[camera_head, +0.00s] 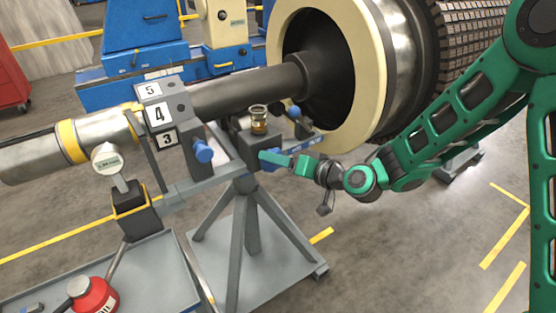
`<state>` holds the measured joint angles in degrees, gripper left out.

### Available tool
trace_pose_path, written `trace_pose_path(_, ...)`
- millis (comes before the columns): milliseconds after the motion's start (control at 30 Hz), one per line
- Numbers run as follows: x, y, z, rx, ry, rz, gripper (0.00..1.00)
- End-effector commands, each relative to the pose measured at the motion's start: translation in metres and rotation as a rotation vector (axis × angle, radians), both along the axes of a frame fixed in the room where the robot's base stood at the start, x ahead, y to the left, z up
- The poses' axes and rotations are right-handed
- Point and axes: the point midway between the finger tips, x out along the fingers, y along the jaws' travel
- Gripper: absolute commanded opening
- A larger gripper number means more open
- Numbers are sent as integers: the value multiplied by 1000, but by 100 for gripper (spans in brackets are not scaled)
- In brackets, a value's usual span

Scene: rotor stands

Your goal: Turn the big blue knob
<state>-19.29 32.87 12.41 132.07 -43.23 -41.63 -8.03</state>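A smaller blue knob (294,112) stands farther back on the stand, by the shaft. My green gripper (268,157) points left, at or in front of the second knob. I cannot tell whether it touches that knob, or whether its fingers are open or shut.
The thick rotor shaft (240,91) lies just above my gripper, leading to the large cream ring (366,75). A small brass-coloured jar (258,120) stands close to my gripper. A red container (93,296) sits on the lower-left cart. Floor at the lower right is clear.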

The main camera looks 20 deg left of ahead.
Motion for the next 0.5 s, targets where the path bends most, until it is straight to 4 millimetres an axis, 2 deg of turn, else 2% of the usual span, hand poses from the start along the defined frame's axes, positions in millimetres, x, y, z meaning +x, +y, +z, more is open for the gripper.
trace_pose_path(33, 6, -6, -3, 18, 26, -13, 33)
trace_pose_path(500, 7, -7, -5, 156, 187, -15, 33)
